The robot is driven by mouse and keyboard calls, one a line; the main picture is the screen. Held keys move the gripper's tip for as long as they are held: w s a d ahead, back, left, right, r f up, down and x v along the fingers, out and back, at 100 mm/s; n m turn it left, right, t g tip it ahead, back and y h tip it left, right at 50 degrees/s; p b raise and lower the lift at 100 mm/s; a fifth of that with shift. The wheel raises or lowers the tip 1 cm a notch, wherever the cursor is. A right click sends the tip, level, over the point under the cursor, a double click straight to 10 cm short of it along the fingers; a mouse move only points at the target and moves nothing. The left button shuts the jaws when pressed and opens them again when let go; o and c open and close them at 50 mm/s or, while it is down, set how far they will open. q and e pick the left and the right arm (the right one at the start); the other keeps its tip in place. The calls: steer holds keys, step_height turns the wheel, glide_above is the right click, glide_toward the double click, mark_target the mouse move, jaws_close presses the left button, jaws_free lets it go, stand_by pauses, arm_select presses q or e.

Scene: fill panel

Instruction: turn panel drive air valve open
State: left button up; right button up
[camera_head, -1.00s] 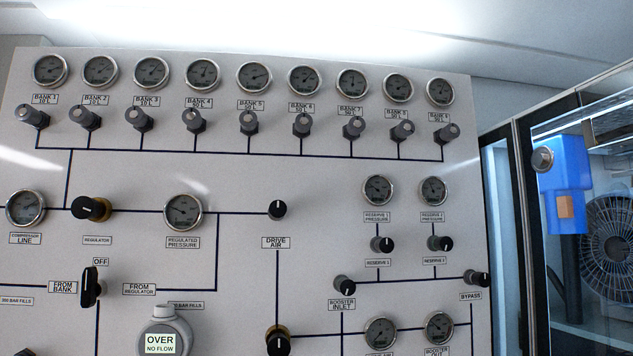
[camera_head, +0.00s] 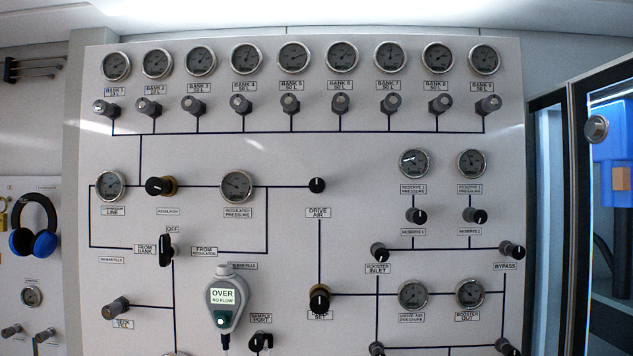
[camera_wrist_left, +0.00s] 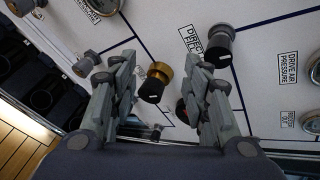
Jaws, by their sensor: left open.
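The drive air valve is a black knob (camera_head: 317,185) with a white pointer line, above the DRIVE AIR label (camera_head: 319,212) in the head view. Its pointer looks about vertical. A line runs down from the label to a black knob with a brass collar (camera_head: 319,299). My left gripper (camera_wrist_left: 161,60) shows only in the left wrist view, open and empty, fingers apart toward the panel. A black knob with a brass collar (camera_wrist_left: 155,83) appears between its fingers; I cannot tell how far off it is. My right gripper is in no view.
The panel (camera_head: 300,155) carries rows of gauges and bank knobs. A grey OVER device (camera_head: 223,301) hangs low in the middle. Blue headphones (camera_head: 35,226) hang at left. A glass-fronted cabinet (camera_head: 578,230) stands at right. A DRIVE AIR PRESSURE label (camera_wrist_left: 288,68) shows in the wrist view.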

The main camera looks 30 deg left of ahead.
arm_select(q)
steer(key=s+a+r+m+t+y+p, duration=0.1)
steer(key=s+r+m+t+y+p, duration=0.2)
steer(key=r, duration=1.7)
steer(key=m+y, duration=0.2)
steer(key=m, duration=0.2)
glide_toward(317, 186)
steer(key=p+x, duration=0.4)
steer(key=x, duration=0.5)
steer(key=shift+w+a, duration=0.2)
steer(key=shift+w, duration=0.1)
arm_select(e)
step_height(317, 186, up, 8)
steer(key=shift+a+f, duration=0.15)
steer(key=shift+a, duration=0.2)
arm_select(q)
steer(key=shift+s, duration=0.1)
steer(key=shift+c, duration=0.6)
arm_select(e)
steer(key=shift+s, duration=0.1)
arm_select(q)
jaws_close()
